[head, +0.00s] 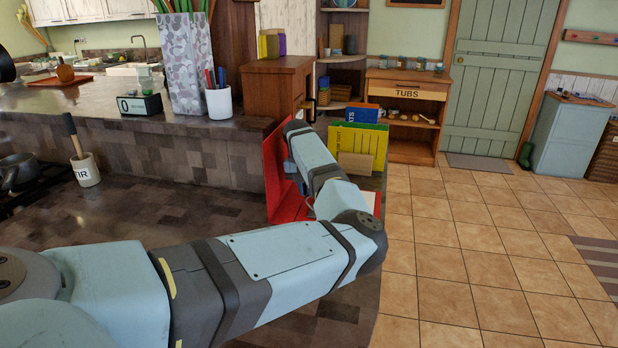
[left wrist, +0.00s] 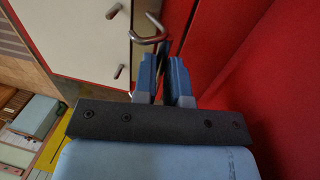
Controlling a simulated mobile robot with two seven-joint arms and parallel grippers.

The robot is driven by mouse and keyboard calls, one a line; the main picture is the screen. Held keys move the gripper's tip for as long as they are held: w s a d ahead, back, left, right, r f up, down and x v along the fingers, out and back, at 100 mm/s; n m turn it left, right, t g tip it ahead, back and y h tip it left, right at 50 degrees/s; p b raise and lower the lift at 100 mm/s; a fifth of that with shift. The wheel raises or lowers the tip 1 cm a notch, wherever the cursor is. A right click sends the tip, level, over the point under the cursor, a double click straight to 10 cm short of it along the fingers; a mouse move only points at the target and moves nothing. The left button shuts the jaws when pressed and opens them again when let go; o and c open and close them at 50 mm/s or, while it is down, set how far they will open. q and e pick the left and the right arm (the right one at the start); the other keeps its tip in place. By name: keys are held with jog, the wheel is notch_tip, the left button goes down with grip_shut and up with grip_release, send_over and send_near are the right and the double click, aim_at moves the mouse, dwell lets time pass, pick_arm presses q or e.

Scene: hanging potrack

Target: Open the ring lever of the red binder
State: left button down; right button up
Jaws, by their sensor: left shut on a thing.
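The red binder (head: 275,175) stands open on the dark counter in the head view, with my left arm across much of it. Its red cover (left wrist: 275,105) fills the right of the left wrist view, and white paper (left wrist: 85,40) lies at the left. A curved metal ring piece (left wrist: 150,38) shows just beyond the fingertips. My left gripper (left wrist: 164,62) has its two blue fingers close together, shut on a thin dark piece that seems to be the ring lever, mostly hidden between them. In the head view the fingers are hidden behind the arm. My right gripper is in no view.
Yellow and blue books (head: 358,140) stand just behind the binder. A white pen cup (head: 219,103) and a small clock (head: 139,104) are on the raised ledge. A mortar (head: 86,170) stands at the left. The counter left of the binder is clear.

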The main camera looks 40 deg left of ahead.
pick_arm(q)
jog(key=c, duration=1.2)
grip_release()
jog(key=shift+o, duration=0.2)
notch_tip(320, 180, up, 7)
jog(key=a, duration=0.1)
jog(key=shift+s+r, duration=0.2)
jog(key=shift+s, duration=0.1)
